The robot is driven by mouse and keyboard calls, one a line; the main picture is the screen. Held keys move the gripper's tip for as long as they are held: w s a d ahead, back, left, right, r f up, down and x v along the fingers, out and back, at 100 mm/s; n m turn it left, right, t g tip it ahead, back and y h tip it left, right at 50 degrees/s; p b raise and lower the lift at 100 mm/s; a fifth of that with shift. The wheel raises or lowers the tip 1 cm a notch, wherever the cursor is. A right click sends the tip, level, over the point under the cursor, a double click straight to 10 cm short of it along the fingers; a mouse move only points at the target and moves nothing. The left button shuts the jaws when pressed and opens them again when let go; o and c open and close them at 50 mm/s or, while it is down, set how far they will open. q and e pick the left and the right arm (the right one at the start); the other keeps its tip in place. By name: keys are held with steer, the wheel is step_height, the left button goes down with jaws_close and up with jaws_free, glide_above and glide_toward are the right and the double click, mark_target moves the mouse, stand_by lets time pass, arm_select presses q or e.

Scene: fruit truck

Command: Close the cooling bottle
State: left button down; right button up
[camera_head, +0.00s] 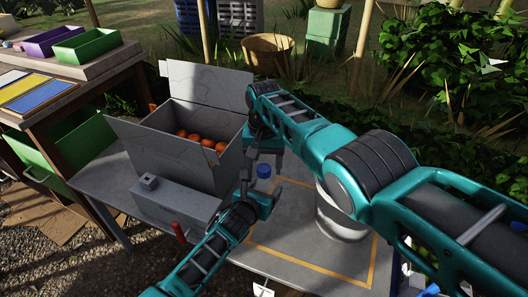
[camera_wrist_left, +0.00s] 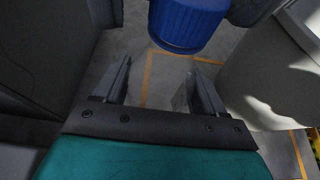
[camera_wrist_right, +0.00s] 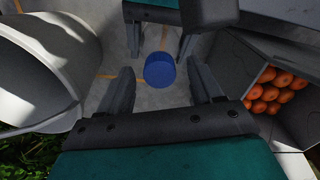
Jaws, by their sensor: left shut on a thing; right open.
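I cannot tell whether the cap is fully seated.
A grey box (camera_head: 136,135) with oranges (camera_head: 207,142) stands left of the grippers, with a low grey case (camera_head: 174,203) before it. A pale cylindrical container (camera_head: 337,226) stands close on the right. A yellow line (camera_head: 308,270) marks the grey tabletop (camera_head: 287,240), clear in front.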

step_height(320, 180, up, 12)
stand_by(0.6)
steer(key=shift+f, duration=0.1)
arm_select(q)
jaws_free()
